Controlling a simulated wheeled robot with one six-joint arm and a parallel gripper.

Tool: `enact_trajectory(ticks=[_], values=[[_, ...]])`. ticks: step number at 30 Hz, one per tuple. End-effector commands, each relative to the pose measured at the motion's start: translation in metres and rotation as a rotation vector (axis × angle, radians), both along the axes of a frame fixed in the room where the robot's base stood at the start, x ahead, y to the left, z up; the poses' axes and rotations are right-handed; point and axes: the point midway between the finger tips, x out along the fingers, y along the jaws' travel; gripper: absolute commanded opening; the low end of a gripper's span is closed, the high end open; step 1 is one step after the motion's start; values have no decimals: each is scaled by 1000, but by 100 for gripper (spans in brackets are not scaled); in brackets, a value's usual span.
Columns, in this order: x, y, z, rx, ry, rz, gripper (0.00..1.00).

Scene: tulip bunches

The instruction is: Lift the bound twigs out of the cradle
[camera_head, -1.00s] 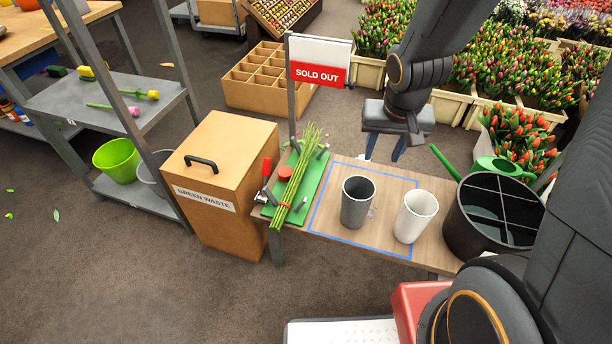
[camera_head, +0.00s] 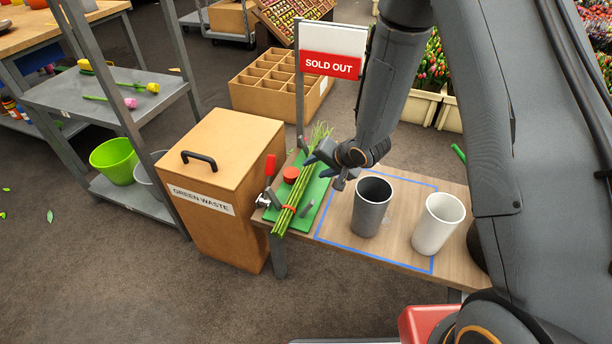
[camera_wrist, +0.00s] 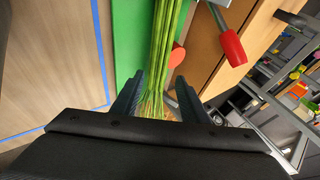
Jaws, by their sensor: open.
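The bound twigs (camera_head: 300,191) are a long green bundle with a red band near the lower end. They lie in the cradle (camera_head: 271,214), a green board with grey pegs and a red-handled clamp, at the bench's left end. My gripper (camera_head: 315,165) is at the bundle's upper right in the head view. In the wrist view my gripper (camera_wrist: 157,95) is open, with one finger on each side of the twigs (camera_wrist: 168,45). Whether the fingers touch the bundle cannot be told. The red clamp handle (camera_wrist: 230,48) stands beside the bundle in the wrist view.
A grey cup (camera_head: 371,207) and a white cup (camera_head: 438,224) stand on the bench, right of the cradle. The SOLD OUT sign (camera_head: 331,64) rises behind it on a post. The GREEN WASTE box (camera_head: 222,170) stands close on the left.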

Motion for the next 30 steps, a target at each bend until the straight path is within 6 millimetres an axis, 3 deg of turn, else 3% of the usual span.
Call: enact_trajectory(ticks=[16,26,30], values=[[32,20,-45,-2,0,1,40],[37,23,-51,-2,0,0,40],[37,23,-51,-2,0,0,22]])
